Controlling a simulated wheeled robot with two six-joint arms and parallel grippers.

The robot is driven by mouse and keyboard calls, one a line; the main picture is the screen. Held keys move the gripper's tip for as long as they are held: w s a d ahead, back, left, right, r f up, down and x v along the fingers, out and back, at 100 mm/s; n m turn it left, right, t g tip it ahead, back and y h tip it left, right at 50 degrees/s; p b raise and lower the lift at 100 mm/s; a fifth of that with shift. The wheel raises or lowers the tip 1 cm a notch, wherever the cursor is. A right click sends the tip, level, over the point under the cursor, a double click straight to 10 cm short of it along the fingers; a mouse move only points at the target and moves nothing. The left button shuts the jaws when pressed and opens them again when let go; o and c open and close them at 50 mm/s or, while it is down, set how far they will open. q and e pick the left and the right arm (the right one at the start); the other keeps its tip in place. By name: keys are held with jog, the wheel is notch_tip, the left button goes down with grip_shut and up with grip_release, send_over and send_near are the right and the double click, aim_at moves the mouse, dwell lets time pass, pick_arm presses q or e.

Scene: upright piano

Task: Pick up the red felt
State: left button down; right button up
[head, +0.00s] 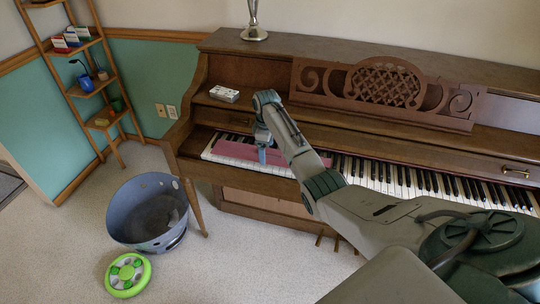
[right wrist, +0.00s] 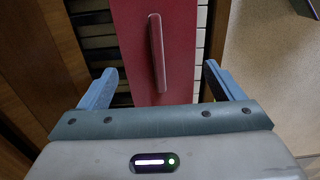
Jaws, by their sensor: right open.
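The red felt (head: 235,150) is a flat dark-red strip lying along the piano keys at the left part of the keyboard (head: 382,177). In the right wrist view the felt (right wrist: 180,70) runs up the middle, with a raised red ridge (right wrist: 157,52) on it. My right gripper (head: 264,155) is over the felt in the head view. In the right wrist view its two blue fingers (right wrist: 158,80) are open, one on each side of the felt and ridge, with nothing held. Whether the fingers touch the felt or keys is unclear. My left gripper is not in view.
The brown upright piano (head: 300,123) carries a white box (head: 224,94) at its left and a silver stand (head: 254,32) on top. A blue-grey bin (head: 147,212) and a green round toy (head: 128,275) are on the floor. A wooden shelf (head: 84,68) stands at the left.

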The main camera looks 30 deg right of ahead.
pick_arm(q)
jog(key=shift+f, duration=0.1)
pick_arm(e)
jog(key=shift+f, duration=0.45)
jog(key=shift+c, duration=0.5)
jog(key=c, duration=0.6)
jog(key=shift+r, duration=0.15)
jog(key=shift+c, duration=0.2)
jog(key=shift+r, duration=0.25)
jog(key=r, duration=0.2)
jog(key=shift+s+a+r, duration=0.2)
jog(key=shift+a+r, duration=0.1)
jog(key=shift+r, duration=0.05)
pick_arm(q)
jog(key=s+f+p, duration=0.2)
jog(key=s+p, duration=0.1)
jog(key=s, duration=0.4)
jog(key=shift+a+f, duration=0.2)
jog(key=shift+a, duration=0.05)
pick_arm(e)
jog(key=s+a+r, duration=0.1)
jog(key=s+a, duration=0.9)
jog(key=a, duration=0.1)
jog(key=shift+s+r, duration=0.2)
jog(key=shift+r, duration=0.1)
